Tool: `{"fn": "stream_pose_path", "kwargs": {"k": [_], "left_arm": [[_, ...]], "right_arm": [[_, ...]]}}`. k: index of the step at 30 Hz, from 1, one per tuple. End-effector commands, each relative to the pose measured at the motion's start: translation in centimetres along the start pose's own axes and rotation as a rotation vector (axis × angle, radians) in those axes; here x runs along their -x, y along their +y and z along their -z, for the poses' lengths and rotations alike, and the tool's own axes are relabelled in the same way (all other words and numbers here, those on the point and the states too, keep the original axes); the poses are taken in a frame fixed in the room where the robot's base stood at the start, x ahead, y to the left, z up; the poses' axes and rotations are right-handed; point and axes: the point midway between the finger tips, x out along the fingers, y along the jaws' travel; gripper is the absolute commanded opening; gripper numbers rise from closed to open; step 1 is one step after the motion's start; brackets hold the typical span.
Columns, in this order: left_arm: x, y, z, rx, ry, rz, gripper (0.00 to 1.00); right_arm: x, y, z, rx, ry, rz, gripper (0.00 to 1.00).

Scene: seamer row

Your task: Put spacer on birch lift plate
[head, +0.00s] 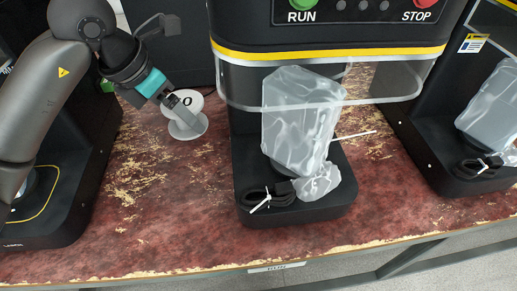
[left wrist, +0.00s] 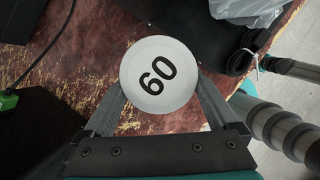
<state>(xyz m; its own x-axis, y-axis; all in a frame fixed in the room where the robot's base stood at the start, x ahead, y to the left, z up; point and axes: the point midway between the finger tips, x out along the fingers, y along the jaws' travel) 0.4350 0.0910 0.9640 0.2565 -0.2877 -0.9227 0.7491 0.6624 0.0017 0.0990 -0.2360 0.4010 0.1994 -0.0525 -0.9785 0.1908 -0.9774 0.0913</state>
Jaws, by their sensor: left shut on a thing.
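I cannot pick out the birch lift plate by name. The left machine's base (head: 60,225) carries a yellow outline around a round spot, partly hidden by my left arm. My right gripper is not in view.
The middle machine (head: 330,55) has a clear plastic bag (head: 298,120) and a tied black cable (head: 266,196) on its base. The right machine has a similar bag (head: 490,110) and cable (head: 478,166). Bare bench (head: 165,205) lies between the left and middle machines.

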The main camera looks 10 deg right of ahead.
Motion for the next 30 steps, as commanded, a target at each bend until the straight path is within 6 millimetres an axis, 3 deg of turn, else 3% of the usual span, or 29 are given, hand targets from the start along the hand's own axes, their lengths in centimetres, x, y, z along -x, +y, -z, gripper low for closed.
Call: {"fn": "stream_pose_path", "kwargs": {"k": [8, 19, 30], "left_arm": [[-0.5, 0.2, 0.0, 0.061, 0.0, -0.024, 0.31], [-7.2, 0.1, 2.9, 0.059, 0.002, -0.021, 0.31], [-13.3, 0.1, 5.4, 0.059, 0.001, -0.021, 0.31]], "right_arm": [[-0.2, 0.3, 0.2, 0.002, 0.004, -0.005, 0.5], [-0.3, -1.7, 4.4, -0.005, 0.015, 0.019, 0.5], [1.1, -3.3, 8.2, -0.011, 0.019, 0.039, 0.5]]}}
